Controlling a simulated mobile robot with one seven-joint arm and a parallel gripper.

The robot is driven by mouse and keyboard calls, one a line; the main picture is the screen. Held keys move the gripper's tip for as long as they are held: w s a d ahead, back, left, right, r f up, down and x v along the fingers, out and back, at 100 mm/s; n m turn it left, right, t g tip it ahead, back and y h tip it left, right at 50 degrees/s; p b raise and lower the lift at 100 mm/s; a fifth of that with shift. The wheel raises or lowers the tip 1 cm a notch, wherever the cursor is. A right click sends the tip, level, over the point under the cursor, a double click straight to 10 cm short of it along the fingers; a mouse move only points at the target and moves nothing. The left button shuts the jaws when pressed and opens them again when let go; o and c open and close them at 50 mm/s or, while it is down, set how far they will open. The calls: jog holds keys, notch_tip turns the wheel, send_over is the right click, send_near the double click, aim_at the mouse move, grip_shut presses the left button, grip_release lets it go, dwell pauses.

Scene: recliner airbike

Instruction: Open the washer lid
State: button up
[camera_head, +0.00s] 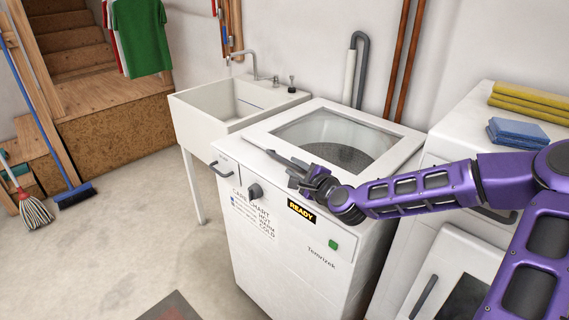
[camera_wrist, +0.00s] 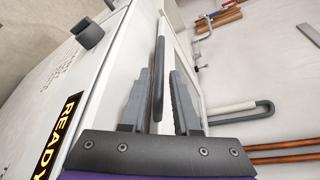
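The white washer (camera_head: 290,245) stands in the middle of the head view. Its lid (camera_head: 262,137), a white frame around a glass window, lies flat and closed on top. A dark bar handle (camera_head: 285,159) runs along the lid's front edge. My gripper (camera_head: 297,178) is at that front edge, beside the handle. In the wrist view the handle (camera_wrist: 158,80) lies between the two spread fingers of my gripper (camera_wrist: 160,75), with gaps visible beside it. The gripper is open. Whether a finger touches the handle or lid cannot be told.
A white sink (camera_head: 215,115) stands left of the washer. Another white machine with folded blue cloths (camera_head: 517,132) and yellow cloths (camera_head: 530,100) on top is at the right. Pipes (camera_head: 403,60) run up the wall behind. The floor (camera_head: 130,250) in front left is mostly clear.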

aim_at(287, 163)
jog(key=x, duration=0.6)
jog(key=shift+w, duration=0.15)
jog(key=shift+c, duration=0.2)
grip_shut()
dwell(1.1)
